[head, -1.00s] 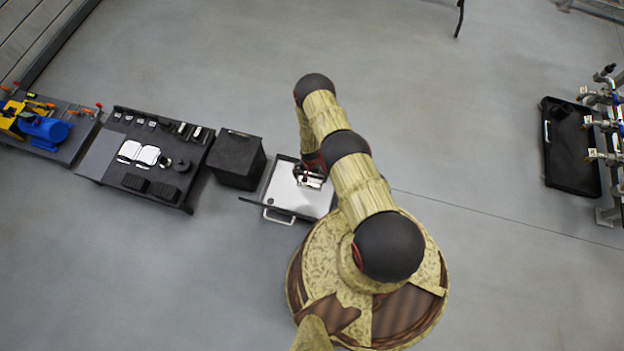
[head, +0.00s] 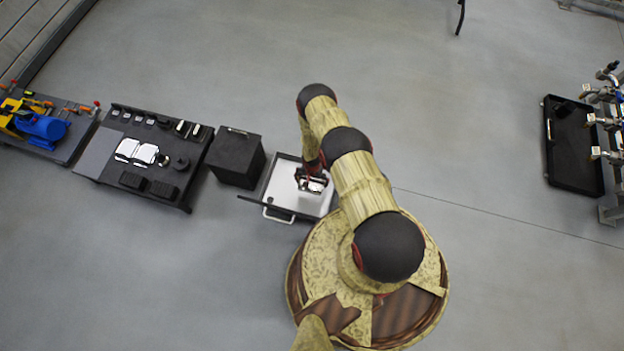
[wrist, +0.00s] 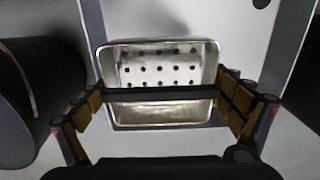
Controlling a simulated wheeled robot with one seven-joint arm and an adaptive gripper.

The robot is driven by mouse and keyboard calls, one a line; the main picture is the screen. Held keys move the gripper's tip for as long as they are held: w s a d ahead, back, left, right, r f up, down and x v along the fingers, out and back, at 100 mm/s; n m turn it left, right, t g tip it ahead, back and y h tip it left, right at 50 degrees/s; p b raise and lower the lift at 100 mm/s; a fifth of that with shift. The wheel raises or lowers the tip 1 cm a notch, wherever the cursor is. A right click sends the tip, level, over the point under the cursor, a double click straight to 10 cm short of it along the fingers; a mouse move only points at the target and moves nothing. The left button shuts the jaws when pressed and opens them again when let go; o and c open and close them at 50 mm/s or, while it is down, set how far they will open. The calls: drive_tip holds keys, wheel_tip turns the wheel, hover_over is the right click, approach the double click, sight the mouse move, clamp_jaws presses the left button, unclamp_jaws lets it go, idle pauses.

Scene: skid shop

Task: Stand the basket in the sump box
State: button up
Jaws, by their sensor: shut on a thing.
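The basket (wrist: 160,70) is a shiny metal tray-like bin with rows of round holes and a dark bar across it. My gripper (wrist: 165,95) is shut on it, with one finger at each side of the basket near the bar. In the head view my gripper (head: 311,174) and the basket (head: 314,186) are over a white-topped cart (head: 286,192). I cannot tell whether the basket touches the cart top. I cannot tell for certain which thing is the sump box.
A black box (head: 237,160) stands left of the cart. Left of it is a dark table (head: 104,165) with papers and small parts. A black tray (head: 572,150) lies at the right by pipes and valves (head: 606,120). The middle floor is clear.

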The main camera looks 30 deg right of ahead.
sight(312, 184)
drive_tip(key=shift+f+b, duration=2.6)
drive_tip(key=shift+f, duration=2.1)
drive_tip(key=shift+f, duration=0.8)
drive_tip(key=o, duration=0.9)
drive_tip(key=shift+r, duration=0.15)
drive_tip(key=shift+r+p, duration=2.8)
drive_tip(key=shift+r, duration=1.1)
